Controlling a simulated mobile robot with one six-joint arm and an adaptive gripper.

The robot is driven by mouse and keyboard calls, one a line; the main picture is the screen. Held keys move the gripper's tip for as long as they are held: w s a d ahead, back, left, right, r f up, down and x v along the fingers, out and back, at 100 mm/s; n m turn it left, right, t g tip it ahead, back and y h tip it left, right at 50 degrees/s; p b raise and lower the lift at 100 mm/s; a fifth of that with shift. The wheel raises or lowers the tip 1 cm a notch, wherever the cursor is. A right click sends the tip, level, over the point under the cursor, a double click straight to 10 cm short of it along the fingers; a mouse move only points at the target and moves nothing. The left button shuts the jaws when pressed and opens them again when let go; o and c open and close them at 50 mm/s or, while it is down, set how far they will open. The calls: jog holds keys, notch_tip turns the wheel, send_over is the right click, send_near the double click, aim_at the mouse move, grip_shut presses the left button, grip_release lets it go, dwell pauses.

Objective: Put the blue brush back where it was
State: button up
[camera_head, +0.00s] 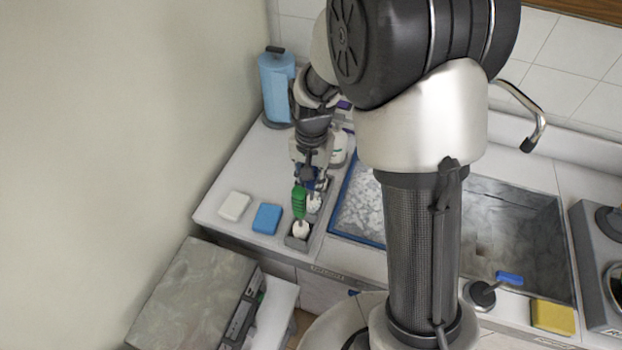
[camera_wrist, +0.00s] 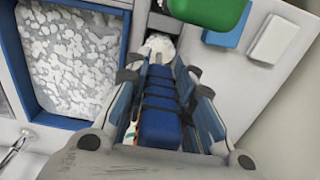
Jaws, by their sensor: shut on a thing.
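My gripper (camera_head: 312,182) is at the grey brush holder (camera_head: 318,243) on the counter, left of the sink. In the wrist view my gripper (camera_wrist: 160,74) is shut around the blue handle of the blue brush (camera_wrist: 160,120). The brush's white bristle head (camera_head: 314,203) points down at the holder, behind the green brush. Whether it rests in a compartment or hangs just above it, I cannot tell. The green brush (camera_head: 299,201) stands in the front part of the holder, and its green handle (camera_wrist: 218,12) shows at the top of the wrist view.
A blue sponge (camera_head: 267,218) and a white sponge (camera_head: 234,206) lie left of the holder. The blue-rimmed sink basin (camera_head: 357,213) is close on the right. A blue paper-towel roll (camera_head: 276,88) stands behind. A yellow sponge (camera_head: 553,316) lies far right.

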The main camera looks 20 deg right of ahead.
jog(key=o, duration=1)
jog(key=shift+f, duration=0.15)
notch_tip(320, 180, up, 12)
jog(key=p, duration=0.3)
jog(key=s+r+n+t, duration=0.2)
jog(key=s+r, duration=0.3)
jog(key=s, duration=0.5)
jog(key=s+r+n+t, duration=0.2)
jog(key=s+r+n, duration=0.3)
jog(key=s, duration=0.6)
jog(key=shift+s+r, duration=0.15)
jog(key=shift+r, duration=0.2)
jog(key=shift+d, duration=0.1)
